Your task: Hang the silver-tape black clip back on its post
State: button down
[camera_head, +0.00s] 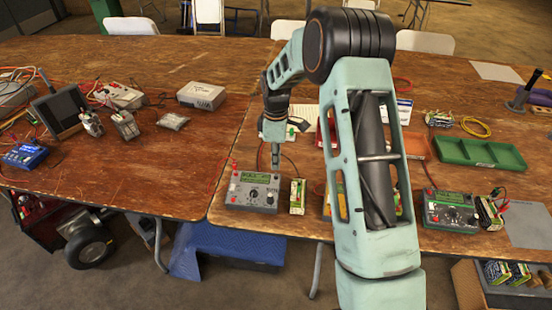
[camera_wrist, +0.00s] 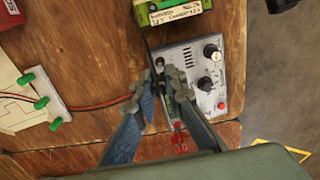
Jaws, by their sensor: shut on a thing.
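My gripper (camera_head: 275,160) points down just behind the left grey charger (camera_head: 252,190). In the wrist view its two fingers (camera_wrist: 163,92) are closed together on a small dark piece, the black clip (camera_wrist: 160,66), beside the edge of the charger (camera_wrist: 203,72). A dark lead runs up from it. The silver tape cannot be made out clearly. A red clip (camera_wrist: 180,142) lies at the charger's near end in the wrist view. My fingers partly hide the charger's edge, and I cannot clearly tell which post is the clip's.
A green-labelled battery pack (camera_head: 297,196) stands right of the charger. In the wrist view, a white block with green knobs (camera_wrist: 42,102) lies left, with red and black leads. Another charger (camera_head: 450,211) and a green tray (camera_head: 480,153) are to the right. A table seam runs left of the charger.

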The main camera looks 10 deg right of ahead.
jog(key=shift+f+b, duration=0.9)
jog(key=shift+f, duration=0.7)
jog(key=shift+f, duration=0.2)
dwell(0.5)
jog(key=c, duration=1.9)
grip_release()
jog(key=shift+o, duration=1.1)
jog(key=shift+r, duration=0.15)
jog(key=shift+r+p, duration=2.1)
jog(key=shift+r, duration=1.55)
